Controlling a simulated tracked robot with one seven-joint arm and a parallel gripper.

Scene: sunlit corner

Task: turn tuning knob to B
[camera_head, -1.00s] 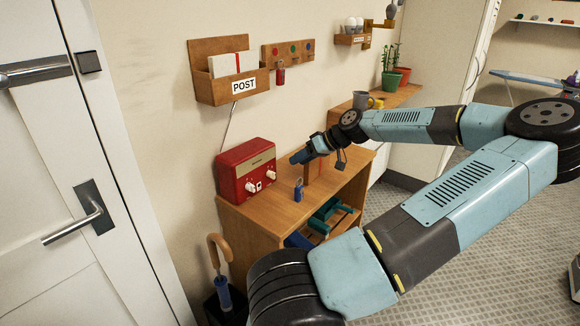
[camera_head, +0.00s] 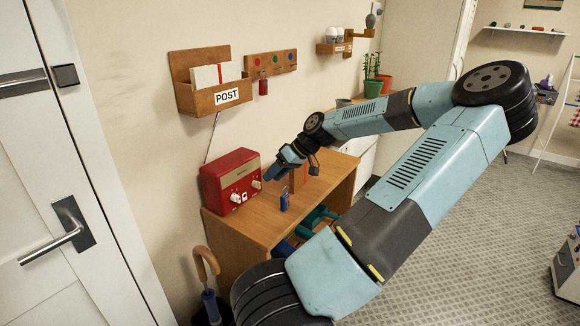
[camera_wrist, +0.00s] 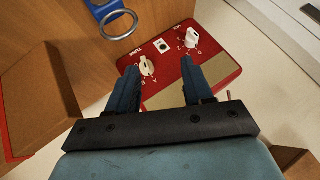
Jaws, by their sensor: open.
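The red radio (camera_head: 229,180) stands at the left end of the wooden cabinet top, with two white knobs on its front. In the wrist view the tuning knob (camera_wrist: 147,66), beside the word TUNE, has letters around it; its exact setting is too small to read. The volume knob (camera_wrist: 192,38) is beside numbers, up and to the right. In the head view the tuning knob is the right one (camera_head: 256,185). My gripper (camera_head: 269,176) is open and empty just in front of that side of the radio. In the wrist view its fingers (camera_wrist: 160,68) spread below the tuning knob, apart from it as far as I can tell.
A blue fob with a metal ring (camera_head: 284,202) stands on the cabinet top (camera_head: 262,222) right of the radio, close to my gripper; it also shows in the wrist view (camera_wrist: 108,10). A wooden post box (camera_head: 190,98) hangs above. A white door (camera_head: 75,190) is at left.

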